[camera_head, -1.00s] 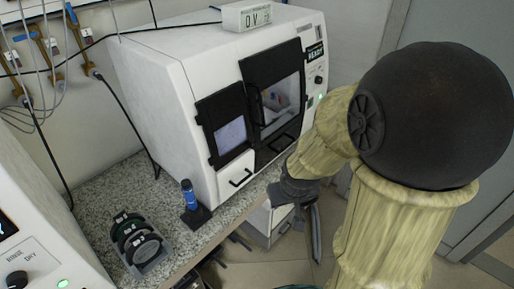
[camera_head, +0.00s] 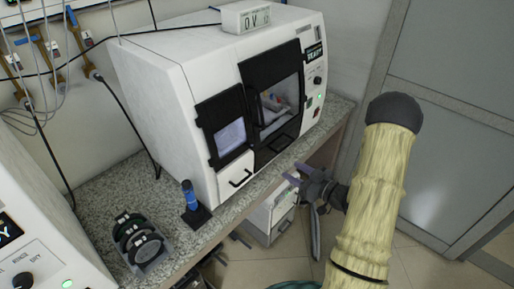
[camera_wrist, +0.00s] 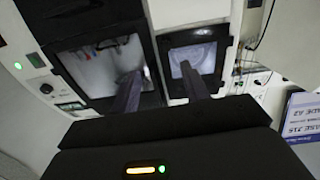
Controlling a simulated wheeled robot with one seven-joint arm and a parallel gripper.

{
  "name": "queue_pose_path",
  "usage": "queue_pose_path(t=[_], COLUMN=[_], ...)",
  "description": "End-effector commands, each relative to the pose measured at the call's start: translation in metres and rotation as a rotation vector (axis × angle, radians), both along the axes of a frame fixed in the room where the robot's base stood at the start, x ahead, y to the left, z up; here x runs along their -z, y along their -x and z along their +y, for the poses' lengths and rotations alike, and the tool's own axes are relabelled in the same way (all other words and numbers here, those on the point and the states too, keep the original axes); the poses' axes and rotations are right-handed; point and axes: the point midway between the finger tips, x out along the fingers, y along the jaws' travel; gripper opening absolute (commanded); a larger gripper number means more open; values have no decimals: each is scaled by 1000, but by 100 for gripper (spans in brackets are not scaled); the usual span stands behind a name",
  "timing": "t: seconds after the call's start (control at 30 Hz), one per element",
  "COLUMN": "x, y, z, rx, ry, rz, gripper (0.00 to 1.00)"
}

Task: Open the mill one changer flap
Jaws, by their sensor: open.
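Mill one is a white cabinet (camera_head: 165,85) on the bench. Its smaller black framed flap with a window, the changer flap (camera_head: 222,125), is at the left of its front and looks shut. It also shows in the wrist view (camera_wrist: 197,52), to the right of the larger black windowed door (camera_wrist: 105,60). That door (camera_head: 272,95) looks shut too. My gripper (camera_head: 297,175) is open and empty, in front of and to the right of the mill, apart from the flap. In the wrist view my two fingers (camera_wrist: 160,76) point towards the mill front and overlap the door and flap edges.
A blue tool on a black stand (camera_head: 192,200) and a grey rack of dark discs (camera_head: 140,243) stand on the speckled bench. A white drawer front with a handle (camera_head: 237,177) lies below the flap. Another white machine (camera_head: 40,240) is at the left.

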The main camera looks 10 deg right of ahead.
Motion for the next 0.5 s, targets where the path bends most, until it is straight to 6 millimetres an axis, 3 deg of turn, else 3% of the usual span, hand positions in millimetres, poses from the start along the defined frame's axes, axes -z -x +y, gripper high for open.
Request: queue_pose_path(t=[0.17,0.5], x=[-4,-4], y=[11,11], z=[-4,-3], rx=[-31,-33], ry=[-82,-83], rz=[-63,-65], gripper=[46,46])
